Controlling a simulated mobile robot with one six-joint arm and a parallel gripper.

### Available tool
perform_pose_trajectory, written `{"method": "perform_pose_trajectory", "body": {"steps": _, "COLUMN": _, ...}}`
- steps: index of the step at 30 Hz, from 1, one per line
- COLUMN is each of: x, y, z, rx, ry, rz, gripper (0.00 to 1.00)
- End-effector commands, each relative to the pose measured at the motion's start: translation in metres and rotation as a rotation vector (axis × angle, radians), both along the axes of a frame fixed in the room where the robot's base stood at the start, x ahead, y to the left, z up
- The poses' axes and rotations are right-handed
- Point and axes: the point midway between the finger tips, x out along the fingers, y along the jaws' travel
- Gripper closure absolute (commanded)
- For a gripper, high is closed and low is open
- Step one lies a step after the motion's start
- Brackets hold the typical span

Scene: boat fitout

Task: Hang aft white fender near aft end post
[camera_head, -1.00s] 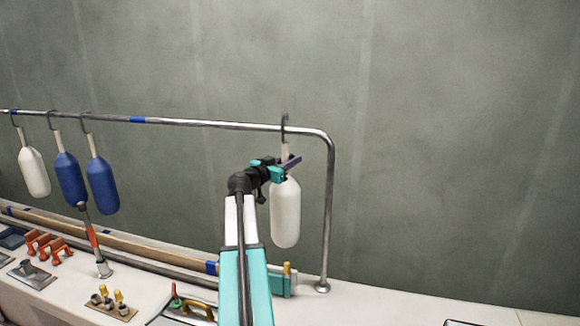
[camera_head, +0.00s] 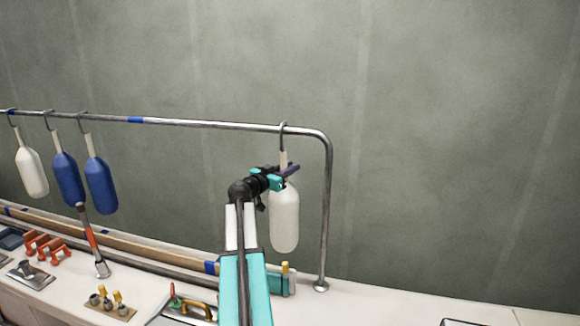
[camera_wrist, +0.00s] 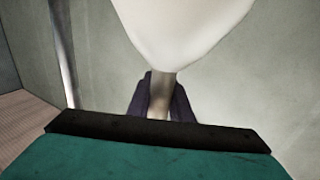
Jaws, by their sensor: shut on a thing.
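The white fender (camera_head: 285,218) is upright beside the aft end post (camera_head: 325,220), a little to its left. Its hook (camera_head: 283,134) is at the top rail (camera_head: 225,124), with the curved top over the bar; I cannot tell if it bears the weight. My gripper (camera_head: 290,170) is shut on the fender's narrow neck, below the hook. In the wrist view the neck (camera_wrist: 160,92) shows between the dark fingers (camera_wrist: 178,104), and the white body (camera_wrist: 182,30) fills the top.
Another white fender (camera_head: 31,172) and two blue fenders (camera_head: 69,178) (camera_head: 101,186) hang at the left. A blue band (camera_head: 136,120) marks the rail. The wall side right of the post is clear.

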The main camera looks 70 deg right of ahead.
Motion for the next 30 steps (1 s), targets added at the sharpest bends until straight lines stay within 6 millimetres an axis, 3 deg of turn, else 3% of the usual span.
{"method": "perform_pose_trajectory", "body": {"steps": 7, "x": 0.000, "y": 0.000, "z": 0.001, "rx": -0.002, "ry": 0.001, "rz": 0.000, "gripper": 1.00}}
{"method": "perform_pose_trajectory", "body": {"steps": 8, "x": 0.000, "y": 0.000, "z": 0.001, "rx": -0.002, "ry": 0.001, "rz": 0.000, "gripper": 0.79}}
{"method": "perform_pose_trajectory", "body": {"steps": 12, "x": 0.000, "y": 0.000, "z": 0.001, "rx": -0.001, "ry": 0.000, "rz": 0.000, "gripper": 0.59}}
{"method": "perform_pose_trajectory", "body": {"steps": 23, "x": 0.001, "y": 0.002, "z": -0.001, "rx": 0.001, "ry": 0.000, "rz": 0.000, "gripper": 0.59}}
{"method": "perform_pose_trajectory", "body": {"steps": 30, "x": 0.006, "y": 0.017, "z": -0.002, "rx": 0.000, "ry": -0.001, "rz": 0.001, "gripper": 0.59}}
